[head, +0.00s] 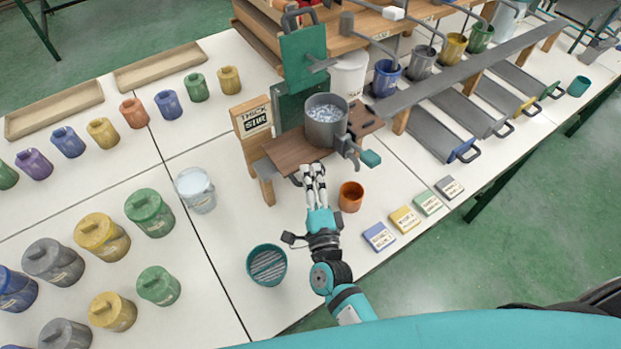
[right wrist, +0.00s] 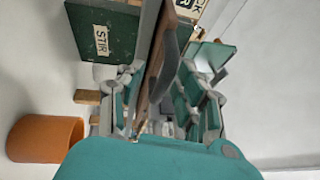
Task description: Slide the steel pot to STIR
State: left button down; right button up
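The steel pot (head: 326,128) stands upright on a brown wooden board (head: 287,153) in the head view, with grey-blue contents. A wooden sign (head: 253,125) with STIR as its lower word stands left of it. My right gripper (head: 313,171) is at the board's front edge, below the pot. In the right wrist view its fingers (right wrist: 160,100) stand apart on either side of a brown wooden piece; firm contact is not clear. My left gripper is not in view.
An orange cup (head: 350,197) stands just right of my right gripper, with a teal ribbed bin (head: 267,265) to its left. Several coloured label blocks (head: 404,219) lie at the front right. A clear pitcher (head: 195,189) and several lidded pots stand left. A dark green stand rises behind.

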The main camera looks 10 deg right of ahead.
jog(key=s+f, duration=0.2)
jog(key=s, duration=1)
dwell(0.3)
